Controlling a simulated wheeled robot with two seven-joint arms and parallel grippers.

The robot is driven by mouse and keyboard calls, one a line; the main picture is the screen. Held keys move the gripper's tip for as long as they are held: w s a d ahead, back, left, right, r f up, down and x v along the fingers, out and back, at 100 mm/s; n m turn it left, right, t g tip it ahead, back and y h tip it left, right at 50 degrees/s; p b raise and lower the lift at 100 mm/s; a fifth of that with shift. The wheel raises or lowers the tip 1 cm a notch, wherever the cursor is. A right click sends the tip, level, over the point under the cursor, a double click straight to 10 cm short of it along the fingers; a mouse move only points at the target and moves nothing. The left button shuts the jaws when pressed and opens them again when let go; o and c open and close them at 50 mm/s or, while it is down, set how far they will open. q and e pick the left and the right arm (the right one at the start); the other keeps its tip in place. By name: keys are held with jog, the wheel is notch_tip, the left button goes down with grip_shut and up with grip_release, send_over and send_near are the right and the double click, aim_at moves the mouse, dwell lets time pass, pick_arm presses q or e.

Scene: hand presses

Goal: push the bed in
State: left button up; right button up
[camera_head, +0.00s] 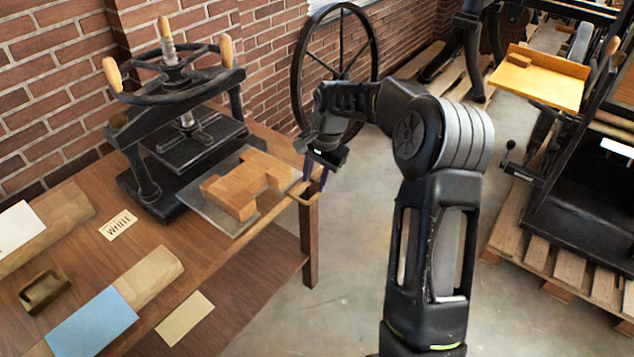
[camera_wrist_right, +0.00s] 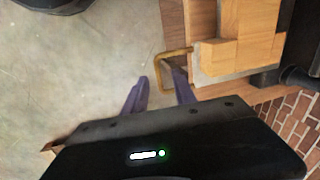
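The bed (camera_head: 222,219) is a flat grey plate sticking out of the front of a black hand press (camera_head: 187,140), with a stepped wooden block (camera_head: 240,187) on it. A brass loop handle (camera_head: 302,197) is at its outer edge, near the table's edge. My right gripper (camera_head: 316,178) is at this handle. In the right wrist view its purple fingers (camera_wrist_right: 158,78) are apart, with the outer bar of the brass handle (camera_wrist_right: 159,75) showing between them; whether they touch it I cannot tell. The bed's edge (camera_wrist_right: 212,78) also shows there. My left gripper is out of view.
The wooden table (camera_head: 165,240) also holds a WHITE card (camera_head: 118,224), a blue sheet (camera_head: 92,322) and a small brass-coloured tray (camera_head: 45,292). A spoked wheel (camera_head: 336,70) stands behind my right arm. Bare floor (camera_head: 345,255) lies right of the table.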

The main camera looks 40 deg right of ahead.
aim_at(316, 195)
jog(key=shift+s+d+r+m, duration=0.2)
jog(key=shift+d+r+m, duration=0.1)
jog(key=shift+d+r, duration=0.65)
jog(key=shift+a, duration=0.15)
jog(key=f, duration=0.2)
jog(key=w+f+p, duration=0.1)
jog(key=f, duration=0.4)
jog(key=shift+w+a+f, duration=0.2)
jog(key=shift+f, duration=0.1)
grip_shut()
dwell(0.6)
